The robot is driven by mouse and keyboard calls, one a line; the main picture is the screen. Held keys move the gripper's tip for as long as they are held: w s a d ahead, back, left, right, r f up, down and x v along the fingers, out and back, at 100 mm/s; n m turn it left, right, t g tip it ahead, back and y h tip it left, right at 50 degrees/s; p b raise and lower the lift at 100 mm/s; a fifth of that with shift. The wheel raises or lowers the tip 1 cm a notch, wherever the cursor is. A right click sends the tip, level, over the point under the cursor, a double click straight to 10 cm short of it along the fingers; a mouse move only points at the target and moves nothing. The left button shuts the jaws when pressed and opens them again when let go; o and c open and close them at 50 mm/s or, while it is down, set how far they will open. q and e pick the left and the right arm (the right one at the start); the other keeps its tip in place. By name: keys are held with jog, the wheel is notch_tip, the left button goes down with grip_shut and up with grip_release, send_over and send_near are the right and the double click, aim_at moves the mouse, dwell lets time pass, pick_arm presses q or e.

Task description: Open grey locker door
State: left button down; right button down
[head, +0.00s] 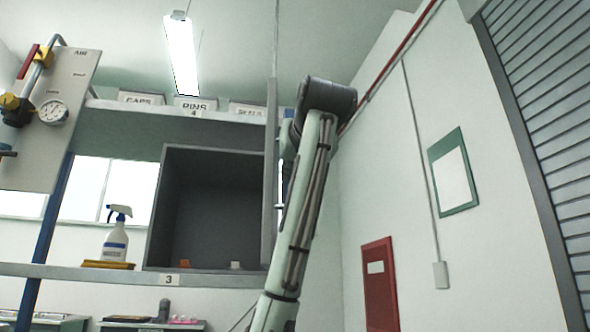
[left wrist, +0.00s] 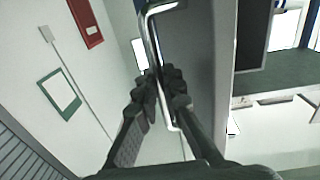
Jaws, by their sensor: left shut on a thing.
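The grey locker (head: 155,205) stands on a shelf in the head view, its dark inside showing. Its door (head: 270,170) is swung wide open and seen nearly edge-on at the locker's right side. In the left wrist view the door (left wrist: 207,60) is a grey panel with a bright metal bar handle (left wrist: 149,35). My left gripper (left wrist: 160,82) is shut on this handle, with a finger on each side of it. In the head view, an arm of mine rises just right of the door; no gripper shows there. My right gripper is in neither view.
A small orange thing (head: 185,263) and a small white thing (head: 236,265) lie inside the locker. A spray bottle (head: 116,240) stands left of it on the shelf (head: 60,272). A red wall box (head: 380,285) and green-framed board (head: 453,172) are on the right wall.

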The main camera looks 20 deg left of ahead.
pick_arm(q)
jog(key=shift+d+r, duration=0.1)
dwell(0.4)
jog(key=c, duration=1.9)
grip_release()
jog(key=shift+w, duration=0.1)
jog(key=v, duration=1.2)
